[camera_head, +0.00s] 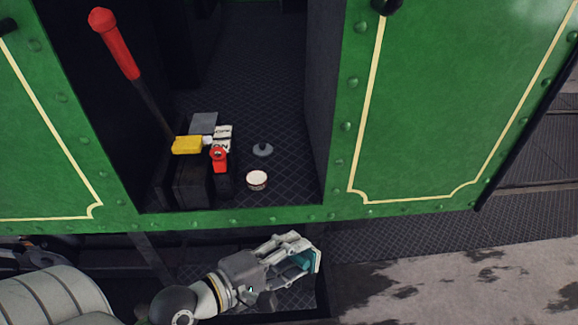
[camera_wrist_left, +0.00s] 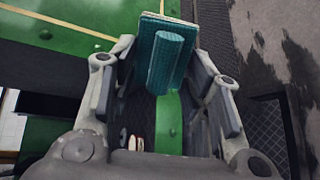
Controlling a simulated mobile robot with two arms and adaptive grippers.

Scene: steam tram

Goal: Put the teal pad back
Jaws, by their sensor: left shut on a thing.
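The teal pad (camera_head: 304,259) is between the fingers of my left gripper (camera_head: 301,252), below and in front of the tram's doorway sill. In the left wrist view, the pad (camera_wrist_left: 166,62) shows a teal rounded grip on a flat teal plate with a pale edge. My left gripper (camera_wrist_left: 164,75) is shut on it, one finger on each side. In the head view the fingers partly hide the pad. My right gripper is not in view.
On the tram's dark floor are a yellow block (camera_head: 187,145), a red-handled part (camera_head: 219,155), a small round tin (camera_head: 257,180) and a grey knobbed disc (camera_head: 263,150). A red-tipped lever (camera_head: 115,45) leans left. Green panels (camera_head: 450,100) flank the opening.

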